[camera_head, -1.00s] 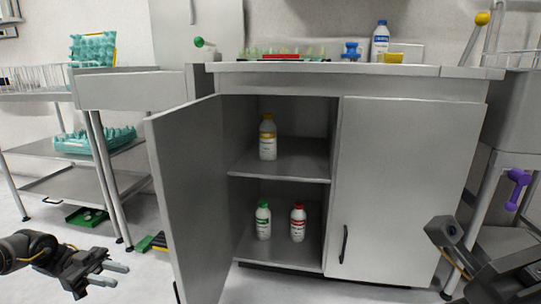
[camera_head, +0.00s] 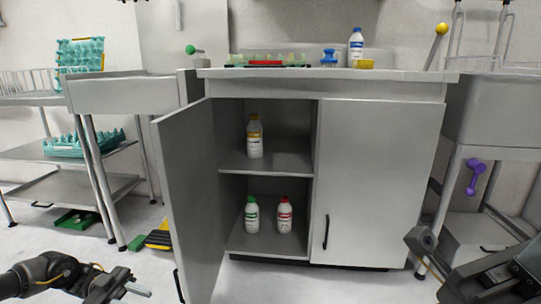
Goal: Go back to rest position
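My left gripper (camera_head: 128,286) is at the lower left, in front of the open cabinet door, with nothing between its fingers. Its two fingers stand a little apart. My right arm reaches in at the lower right, and its gripper's fingertips are not clearly visible. The grey cabinet (camera_head: 372,185) stands in the middle with its left door (camera_head: 190,200) swung open and its right door shut. Inside, a yellow-capped bottle (camera_head: 255,137) is on the upper shelf. A green-capped bottle (camera_head: 251,215) and a red-capped bottle (camera_head: 285,216) stand on the bottom. Neither gripper touches them.
The counter (camera_head: 330,75) holds a blue-capped bottle (camera_head: 356,48) and a rack of tubes. A cart with teal egg trays (camera_head: 80,144) stands at the left. A yellow-and-black item (camera_head: 158,238) lies on the floor by the door. A purple dumbbell-shaped item (camera_head: 475,176) is at the right.

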